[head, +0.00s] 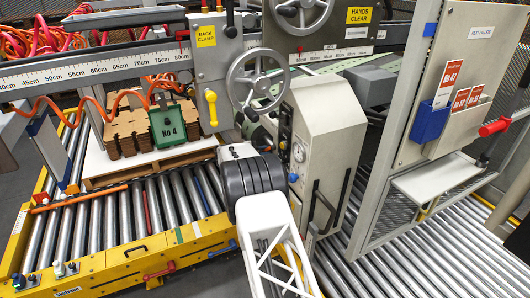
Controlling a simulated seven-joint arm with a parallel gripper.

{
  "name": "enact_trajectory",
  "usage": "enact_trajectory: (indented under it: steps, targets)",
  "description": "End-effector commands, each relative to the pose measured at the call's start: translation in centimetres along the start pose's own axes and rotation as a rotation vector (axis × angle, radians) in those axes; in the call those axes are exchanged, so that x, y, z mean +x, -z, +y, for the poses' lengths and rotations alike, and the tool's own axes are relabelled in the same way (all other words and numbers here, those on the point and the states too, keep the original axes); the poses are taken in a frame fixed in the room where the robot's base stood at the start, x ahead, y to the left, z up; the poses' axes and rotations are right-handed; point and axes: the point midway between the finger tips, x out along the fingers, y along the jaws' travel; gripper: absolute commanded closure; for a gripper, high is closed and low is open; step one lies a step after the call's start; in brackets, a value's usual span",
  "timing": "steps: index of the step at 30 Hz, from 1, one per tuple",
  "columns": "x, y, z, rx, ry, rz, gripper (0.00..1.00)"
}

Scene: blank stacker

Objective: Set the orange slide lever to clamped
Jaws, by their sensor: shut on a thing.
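My white and dark grey arm rises from the bottom middle. My gripper (252,132) is small and dark past my wrist, in front of the lower handwheel and left of the beige control box. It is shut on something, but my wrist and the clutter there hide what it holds. I cannot make out a lever or a clamped mark at the jaws. A long orange bar (80,198) lies across the rollers at the left, well apart from my gripper; I cannot tell whether it is the slide lever.
The beige control box (328,145) stands close right of my wrist. A handwheel (258,78) and a yellow-handled lever (211,108) are just beyond. Brown blanks (128,128) with a green No 4 plate (168,123) stand left. The right roller conveyor (430,250) is clear.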

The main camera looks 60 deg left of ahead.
Motion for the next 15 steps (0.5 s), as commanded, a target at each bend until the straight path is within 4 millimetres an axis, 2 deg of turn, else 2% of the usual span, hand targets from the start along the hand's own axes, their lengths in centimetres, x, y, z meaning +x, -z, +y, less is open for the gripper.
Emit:
enact_trajectory:
  steps: [8,15]
  targets:
    - [0.01,0.00,0.09,-0.012,0.002,0.003,1.00]
    - [0.16,0.04,0.82,-0.140,0.028,0.029,1.00]
